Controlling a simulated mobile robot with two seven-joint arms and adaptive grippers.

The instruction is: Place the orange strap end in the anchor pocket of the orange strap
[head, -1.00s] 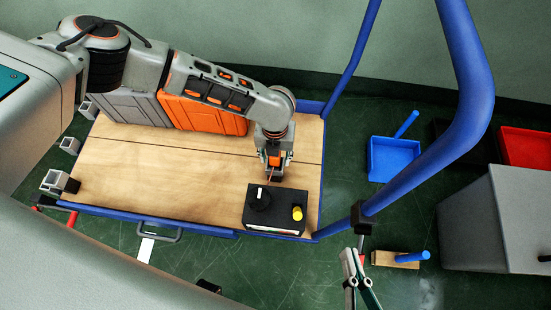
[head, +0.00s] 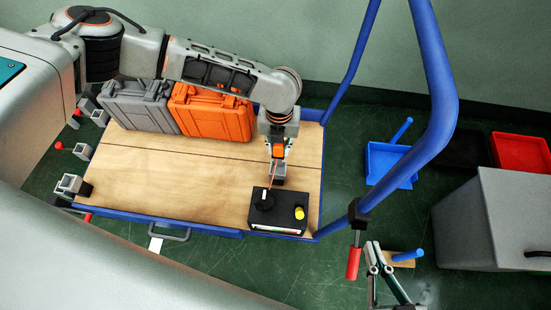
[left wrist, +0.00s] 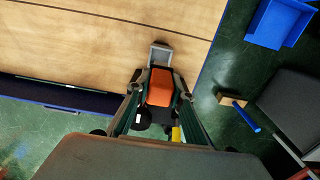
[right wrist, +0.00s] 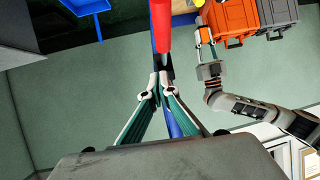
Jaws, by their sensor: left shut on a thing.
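The orange strap end (head: 278,151) is between the fingers of my left gripper (head: 278,160), above the right part of the wooden deck. It also shows in the left wrist view (left wrist: 160,88). A thin orange strap runs down from there to the black box (head: 284,214). A grey square bracket (left wrist: 161,54) shows just beyond the fingertips; I cannot tell whether it touches the strap end. Similar grey brackets (head: 70,185) stand at the deck's left edge. My right gripper (right wrist: 160,90) looks shut and empty, below a red handle (right wrist: 162,25).
An orange case (head: 210,112) and a grey case (head: 140,107) stand at the deck's back. The blue cart rail (head: 435,90) rises on the right, with the red handle hanging from its clamp. The deck's middle is clear. Blue (head: 390,165) and red bins (head: 522,152) lie beyond.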

